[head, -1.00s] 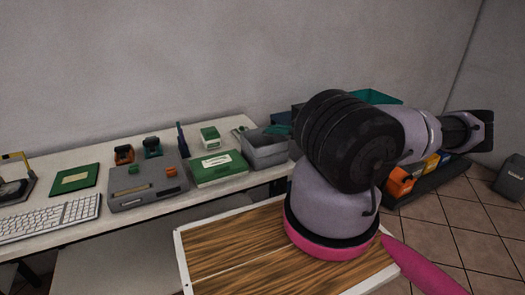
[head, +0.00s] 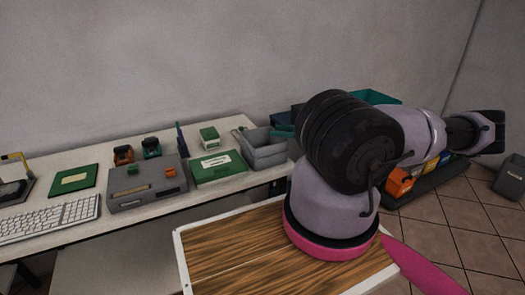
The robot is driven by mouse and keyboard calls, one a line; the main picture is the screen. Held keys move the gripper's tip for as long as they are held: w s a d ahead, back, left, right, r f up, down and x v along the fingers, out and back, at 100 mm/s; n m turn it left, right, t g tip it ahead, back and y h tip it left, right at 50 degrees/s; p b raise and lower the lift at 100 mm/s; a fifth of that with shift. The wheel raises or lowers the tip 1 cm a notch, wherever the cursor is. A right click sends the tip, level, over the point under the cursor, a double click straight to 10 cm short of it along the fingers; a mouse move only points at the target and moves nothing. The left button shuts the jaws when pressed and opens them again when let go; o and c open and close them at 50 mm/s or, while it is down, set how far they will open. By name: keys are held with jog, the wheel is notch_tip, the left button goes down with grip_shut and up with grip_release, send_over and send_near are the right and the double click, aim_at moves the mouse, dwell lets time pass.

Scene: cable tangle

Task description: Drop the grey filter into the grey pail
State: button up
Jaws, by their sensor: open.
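I cannot pick out the grey filter for certain in the head view. A grey open-topped bin (head: 265,150) stands at the right end of the white table; something teal shows at its rim. A dark grey container (head: 510,178) with a small label stands on the floor at the right edge. I cannot tell which of these is the grey pail. My arm rises in the middle and stretches to the right; its gripper is not in view.
The white table (head: 100,228) holds a keyboard (head: 50,218), a grey device (head: 148,186), green boxes (head: 217,168) and small orange and green parts. A rack of coloured bins (head: 402,181) and a teal bin (head: 375,97) stand behind my arm.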

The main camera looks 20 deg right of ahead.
jog(key=v, duration=0.8)
